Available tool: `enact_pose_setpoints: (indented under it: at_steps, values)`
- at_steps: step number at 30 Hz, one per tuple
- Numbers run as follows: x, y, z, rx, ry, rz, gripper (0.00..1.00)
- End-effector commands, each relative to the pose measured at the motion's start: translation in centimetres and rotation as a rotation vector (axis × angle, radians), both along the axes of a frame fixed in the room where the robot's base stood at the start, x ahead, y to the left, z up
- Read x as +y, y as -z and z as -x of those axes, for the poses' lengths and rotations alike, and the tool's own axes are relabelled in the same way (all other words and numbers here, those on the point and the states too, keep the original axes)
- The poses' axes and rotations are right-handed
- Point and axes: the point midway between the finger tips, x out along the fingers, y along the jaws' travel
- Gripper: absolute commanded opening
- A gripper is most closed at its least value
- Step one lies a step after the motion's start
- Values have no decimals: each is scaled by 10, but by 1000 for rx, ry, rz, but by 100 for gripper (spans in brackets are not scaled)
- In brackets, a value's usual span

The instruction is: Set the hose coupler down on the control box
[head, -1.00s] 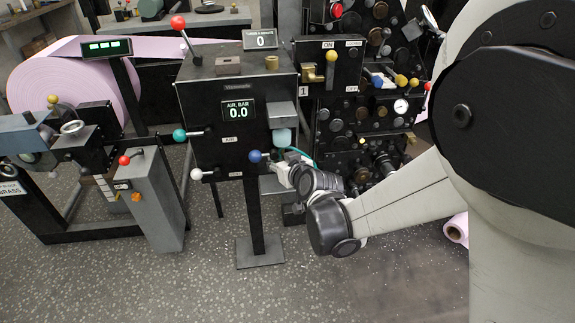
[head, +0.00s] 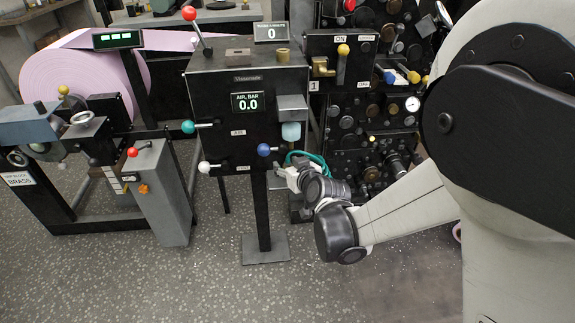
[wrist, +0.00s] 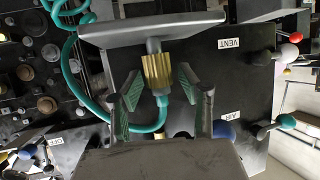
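The control box (head: 217,113) is a black box on a post, with an AIR display reading 0.0. The hose coupler (wrist: 157,73) is a brass ribbed piece on a teal hose (wrist: 152,125). In the head view my gripper (head: 283,175) is below the box's right side, and the coupler cannot be made out.
A dark machine panel (head: 362,150) is at right.

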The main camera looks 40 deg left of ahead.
Motion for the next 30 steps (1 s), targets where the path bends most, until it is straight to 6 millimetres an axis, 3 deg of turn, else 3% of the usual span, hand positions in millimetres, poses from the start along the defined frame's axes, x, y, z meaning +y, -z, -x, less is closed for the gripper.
enact_pose_setpoints:
  at_steps: [8, 22, 30]
  values:
    - [-1, -6, 0, 0, 0, 0, 37]
    - [-71, -39, 42, 0, 1, 0, 37]
    - [-93, -49, 56, 1, 0, 0, 37]
